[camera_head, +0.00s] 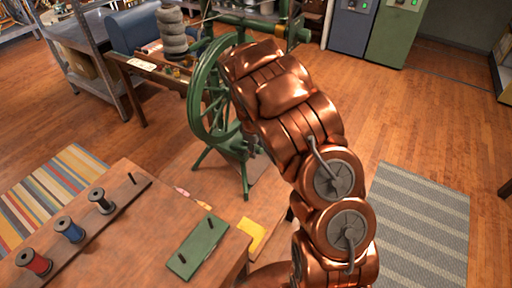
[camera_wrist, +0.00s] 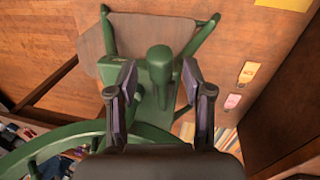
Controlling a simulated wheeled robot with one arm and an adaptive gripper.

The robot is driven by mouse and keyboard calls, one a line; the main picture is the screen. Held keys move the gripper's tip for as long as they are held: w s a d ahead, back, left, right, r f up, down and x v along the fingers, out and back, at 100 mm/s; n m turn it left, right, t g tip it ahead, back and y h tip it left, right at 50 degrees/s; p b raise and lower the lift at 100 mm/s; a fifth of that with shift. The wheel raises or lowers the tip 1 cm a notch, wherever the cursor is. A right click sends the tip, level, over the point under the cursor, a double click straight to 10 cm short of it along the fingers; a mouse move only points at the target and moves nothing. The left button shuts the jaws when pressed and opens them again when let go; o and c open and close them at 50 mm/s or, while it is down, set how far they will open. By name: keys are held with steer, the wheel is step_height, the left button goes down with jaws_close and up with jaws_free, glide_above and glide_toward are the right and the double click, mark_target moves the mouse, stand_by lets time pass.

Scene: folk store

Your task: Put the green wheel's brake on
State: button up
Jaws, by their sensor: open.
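The green wheel (camera_head: 204,100) stands upright on a green stand past the wooden table; my copper arm covers its right side. In the wrist view, part of its green rim (camera_wrist: 60,140) curves across the lower left. A green post or lever with a rounded end (camera_wrist: 159,62) shows in the middle of the wrist view; I cannot tell for sure that it is the brake. My gripper (camera_wrist: 159,82) is open, with one dark finger on each side of this green piece and visible gaps between. In the head view my gripper is hidden behind the arm.
A wooden table (camera_head: 130,222) in front holds a rack with red, blue and grey spools and a green board (camera_head: 198,246) with two pegs. A metal shelf bench (camera_head: 85,50) stands back left. A striped grey rug (camera_head: 420,230) lies right; the floor there is clear.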

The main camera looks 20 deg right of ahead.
steer(key=shift+f, duration=0.55)
jaws_close()
stand_by(0.4)
